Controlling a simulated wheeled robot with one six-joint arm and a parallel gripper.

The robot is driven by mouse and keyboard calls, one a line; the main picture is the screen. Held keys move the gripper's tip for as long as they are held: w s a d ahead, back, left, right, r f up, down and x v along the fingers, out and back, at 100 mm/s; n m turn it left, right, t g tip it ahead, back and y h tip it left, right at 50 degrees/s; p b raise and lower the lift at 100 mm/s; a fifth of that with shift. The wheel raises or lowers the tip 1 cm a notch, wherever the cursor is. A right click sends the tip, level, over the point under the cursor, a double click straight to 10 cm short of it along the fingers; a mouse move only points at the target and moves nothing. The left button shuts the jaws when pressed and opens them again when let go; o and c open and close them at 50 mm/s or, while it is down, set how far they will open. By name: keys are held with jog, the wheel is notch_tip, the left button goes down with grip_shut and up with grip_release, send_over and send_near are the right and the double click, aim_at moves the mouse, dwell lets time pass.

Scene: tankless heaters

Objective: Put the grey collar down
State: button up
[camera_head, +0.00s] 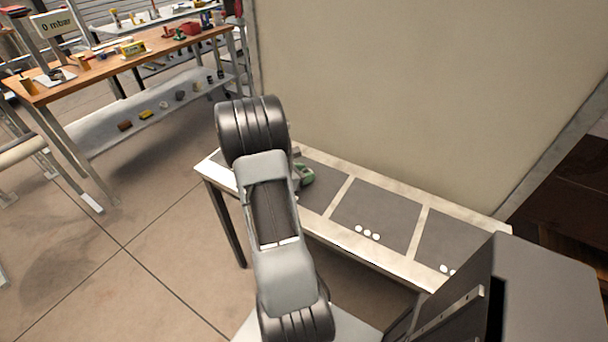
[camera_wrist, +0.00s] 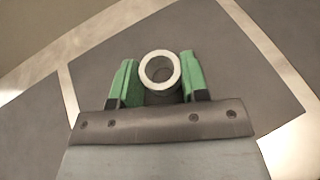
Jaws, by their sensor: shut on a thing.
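The grey collar (camera_wrist: 160,69) shows in the wrist view as a short ring with a pale rim and an open bore. It sits between the two green fingers of my gripper (camera_wrist: 159,82), which is shut on it. Beneath it lies a dark grey panel (camera_wrist: 225,50) with pale borders. Whether the collar touches the panel, I cannot tell. In the head view, my gripper (camera_head: 304,177) shows only as a bit of green above the left part of the low table (camera_head: 345,249). My arm hides most of it, and the collar cannot be made out there.
The low table stands against a beige wall (camera_head: 430,80). Its middle dark panel (camera_head: 375,208) has several white dots and is otherwise bare. A wooden workbench (camera_head: 140,62) with small items and a "0 mbar" sign (camera_head: 56,24) stands at the back left. Open floor (camera_head: 150,240) lies left.

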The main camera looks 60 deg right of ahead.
jog(key=shift+f, duration=0.3)
jog(key=o, duration=0.9)
jog(key=shift+o, duration=0.2)
jog(key=shift+r, duration=0.1)
